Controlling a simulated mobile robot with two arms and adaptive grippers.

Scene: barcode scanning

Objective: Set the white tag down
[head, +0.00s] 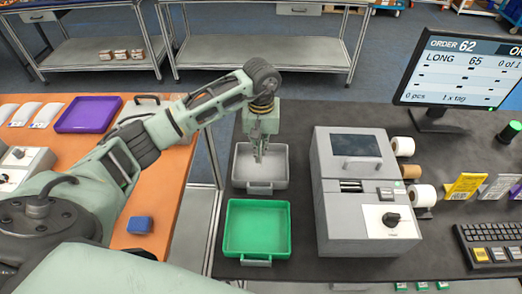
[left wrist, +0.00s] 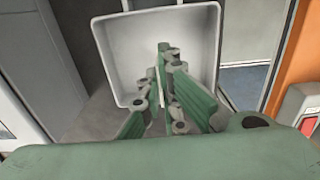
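My left gripper (head: 258,155) points down over the light grey tray (head: 237,172), inside its outline. In the left wrist view its green fingers (left wrist: 167,88) are close together, with a thin pale edge between them. This sliver looks like the white tag (left wrist: 157,92) seen edge-on; most of it is hidden by the fingers. The grey tray (left wrist: 115,50) fills the upper middle of the left wrist view and its floor looks empty. I cannot tell the exact height of the fingers above that floor. My right gripper is not in view.
A green tray (head: 229,228) sits just in front of the grey one. A label printer (head: 340,215) stands close on the right, with tape rolls and a monitor (head: 465,70) beyond. An orange table (head: 165,205) with a purple tray (head: 88,114) is on the left.

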